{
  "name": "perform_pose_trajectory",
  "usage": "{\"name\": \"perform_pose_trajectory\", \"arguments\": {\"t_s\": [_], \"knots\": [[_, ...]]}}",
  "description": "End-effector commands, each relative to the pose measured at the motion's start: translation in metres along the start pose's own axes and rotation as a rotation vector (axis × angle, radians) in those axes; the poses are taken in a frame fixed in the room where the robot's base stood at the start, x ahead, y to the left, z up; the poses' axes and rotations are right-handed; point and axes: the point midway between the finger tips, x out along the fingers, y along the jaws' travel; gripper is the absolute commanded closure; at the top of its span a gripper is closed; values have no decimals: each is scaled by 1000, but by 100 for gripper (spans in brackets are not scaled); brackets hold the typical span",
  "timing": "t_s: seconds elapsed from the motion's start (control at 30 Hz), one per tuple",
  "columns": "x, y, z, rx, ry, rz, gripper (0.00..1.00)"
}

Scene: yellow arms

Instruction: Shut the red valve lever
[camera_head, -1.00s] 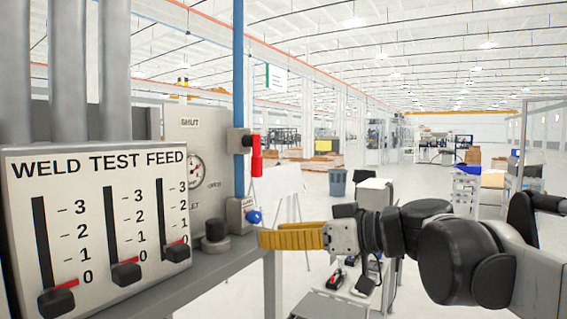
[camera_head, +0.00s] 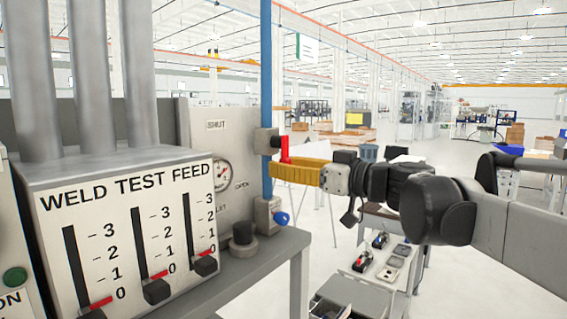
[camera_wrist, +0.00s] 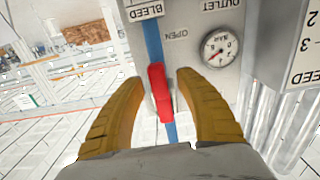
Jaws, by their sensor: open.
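The red valve lever (camera_head: 285,148) hangs down along the blue pipe (camera_head: 266,70) from a dark valve body (camera_head: 264,141). In the head view, my gripper (camera_head: 274,171) is at the lever's lower part, and its yellow fingers hide the lower end. In the wrist view, the red lever (camera_wrist: 160,92) stands between my two open yellow fingers (camera_wrist: 158,80), in line with the pipe. Gaps show on both sides, wider on the left. The panel has a SHUT label (camera_head: 217,125) at the upper left and an OPEN label (camera_head: 241,185) lower down.
A pressure gauge (camera_head: 221,175) is on the panel left of the pipe. A blue knob (camera_head: 281,218) sits below my gripper and a black knob (camera_head: 242,232) stands on the ledge. The WELD TEST FEED box (camera_head: 130,225) with sliders is at left.

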Motion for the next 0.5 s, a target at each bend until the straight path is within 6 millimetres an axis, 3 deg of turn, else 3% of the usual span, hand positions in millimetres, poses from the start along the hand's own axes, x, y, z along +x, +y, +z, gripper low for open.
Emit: {"name": "perform_pose_trajectory", "arguments": {"t_s": [0.3,0.33,0.43,0.47,0.5], "knots": [[4,0,0,0,0,1,59],[4,0,0,0,0,1,63],[4,0,0,0,0,1,93],[4,0,0,0,0,1,100],[4,0,0,0,0,1,100]]}}
